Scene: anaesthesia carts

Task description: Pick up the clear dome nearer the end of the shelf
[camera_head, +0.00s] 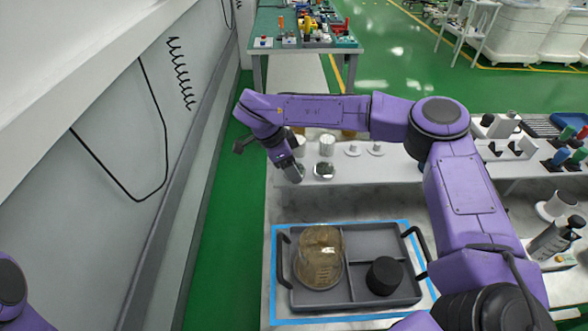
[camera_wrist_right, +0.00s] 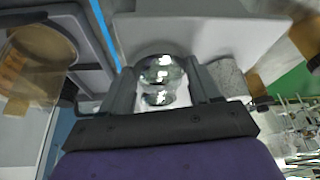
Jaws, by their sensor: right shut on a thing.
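My right gripper (camera_head: 294,175) reaches down at the left end of the white shelf (camera_head: 400,172). In the right wrist view its fingers (camera_wrist_right: 160,82) are closed around a shiny clear dome (camera_wrist_right: 160,70), with a smaller shiny part of it nearer the camera. In the head view the gripper hides most of the held dome. A second clear dome (camera_head: 325,170) stands on the shelf just right of the gripper. I cannot tell whether the held dome still touches the shelf. My left gripper is out of view; only purple parts of that arm show at lower left.
Below the shelf a grey tray (camera_head: 353,297) on a blue-edged mat holds a clear jar (camera_head: 320,258) and a black cylinder (camera_head: 385,276). White pieces (camera_head: 353,150) stand behind the second dome. A wall runs along the left. Bottles (camera_head: 547,242) stand at right.

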